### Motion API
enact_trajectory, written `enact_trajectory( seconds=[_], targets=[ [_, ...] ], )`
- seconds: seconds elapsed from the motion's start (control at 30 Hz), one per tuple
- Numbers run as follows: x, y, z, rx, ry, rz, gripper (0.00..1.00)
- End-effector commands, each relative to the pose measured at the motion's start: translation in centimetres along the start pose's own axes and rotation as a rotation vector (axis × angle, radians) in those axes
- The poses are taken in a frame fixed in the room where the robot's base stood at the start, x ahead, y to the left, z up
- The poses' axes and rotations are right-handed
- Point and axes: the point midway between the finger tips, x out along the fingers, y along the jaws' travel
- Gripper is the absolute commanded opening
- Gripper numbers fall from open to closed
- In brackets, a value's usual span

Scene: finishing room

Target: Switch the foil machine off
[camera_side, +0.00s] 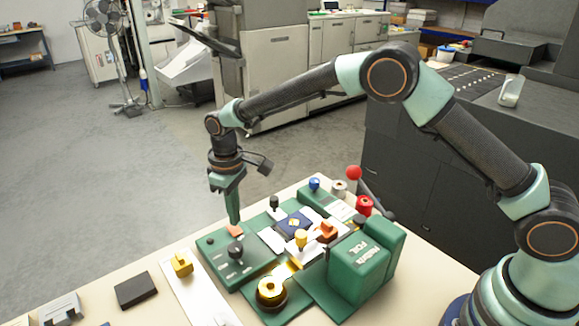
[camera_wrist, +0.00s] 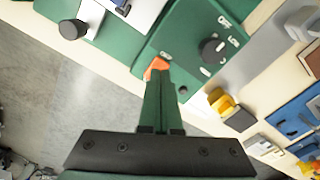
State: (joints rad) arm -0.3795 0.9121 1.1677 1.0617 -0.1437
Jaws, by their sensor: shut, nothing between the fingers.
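The foil machine (camera_side: 358,268) is green, with lettering on its housing, and sits on the table. Its green control panel (camera_side: 262,263) carries a black knob (camera_side: 235,250) and an orange switch (camera_side: 235,231). In the wrist view the knob (camera_wrist: 213,49) has white lettering around it that seems to include OFF. My gripper (camera_side: 235,221) points down with its fingers shut and empty, at the orange switch. In the wrist view my fingertips (camera_wrist: 160,72) partly cover the switch (camera_wrist: 154,66). I cannot tell whether they touch it, or which way it is set.
A gold foil roll (camera_side: 271,289) sits in front of the machine. A red-balled lever (camera_side: 354,173) rises behind. The air left of my gripper is free.

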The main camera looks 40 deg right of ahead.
Motion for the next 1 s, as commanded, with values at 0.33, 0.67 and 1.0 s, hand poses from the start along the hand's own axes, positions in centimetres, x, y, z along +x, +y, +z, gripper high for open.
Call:
enact_trajectory(
  seconds=[0.33,0.67,1.0],
  targets=[
    [-2.6,0.0,0.0,0.000,0.001,0.000,0.00],
    [-4.3,0.0,0.0,0.000,0.001,0.000,0.00],
    [-4.8,0.2,0.1,0.006,0.007,0.001,0.00]
  ],
)
